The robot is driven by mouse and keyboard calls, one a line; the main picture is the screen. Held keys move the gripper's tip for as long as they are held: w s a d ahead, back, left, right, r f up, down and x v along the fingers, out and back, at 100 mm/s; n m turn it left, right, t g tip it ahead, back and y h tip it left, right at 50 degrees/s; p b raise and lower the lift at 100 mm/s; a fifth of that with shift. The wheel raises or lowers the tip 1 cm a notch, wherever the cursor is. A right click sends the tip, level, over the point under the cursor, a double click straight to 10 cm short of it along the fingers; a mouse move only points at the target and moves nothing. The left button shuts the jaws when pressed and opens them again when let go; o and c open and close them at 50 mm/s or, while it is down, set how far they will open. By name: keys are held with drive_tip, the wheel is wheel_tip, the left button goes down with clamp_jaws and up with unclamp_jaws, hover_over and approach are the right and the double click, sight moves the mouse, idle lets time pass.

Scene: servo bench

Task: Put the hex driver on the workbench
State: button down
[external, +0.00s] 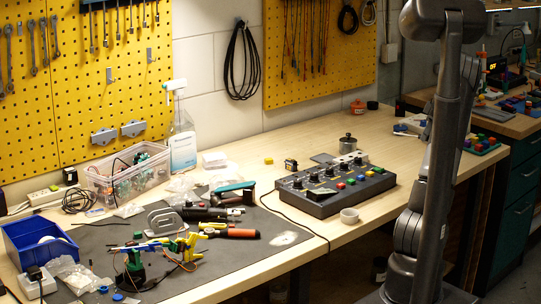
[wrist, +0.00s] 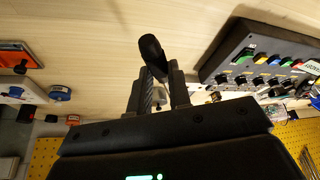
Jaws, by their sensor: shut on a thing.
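In the wrist view my gripper (wrist: 162,75) is shut on a dark tool with a rounded black handle (wrist: 151,52), which I take to be the hex driver. The handle sticks out past the fingertips; its shaft cannot be made out. The light wooden workbench top (wrist: 95,35) lies beyond the fingers, and the tool appears apart from it. In the external view the workbench (external: 290,155) runs along the wall; my arm stands at the right, and my gripper and the held tool cannot be seen there.
A dark control box (external: 335,190) with coloured buttons sits mid-bench; it also shows at right in the wrist view (wrist: 235,55). A grey mat (external: 270,253) at left carries tools. Bare wood shows behind the box.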

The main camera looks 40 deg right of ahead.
drive_tip(key=s, duration=0.1)
drive_tip(key=s+d, duration=0.1)
drive_tip(key=s, duration=0.1)
drive_tip(key=shift+s+d+m, duration=0.15)
drive_tip(key=shift+d+m, duration=0.2)
drive_tip(key=shift+m, duration=0.05)
hover_over(402, 166)
drive_tip(key=s, duration=0.1)
drive_tip(key=f, duration=0.7)
drive_tip(key=shift+d, duration=0.4)
drive_tip(key=shift+f, duration=2)
drive_tip(key=c, duration=1.3)
unclamp_jaws()
drive_tip(key=shift+f, duration=0.15)
drive_tip(key=shift+c, duration=0.2)
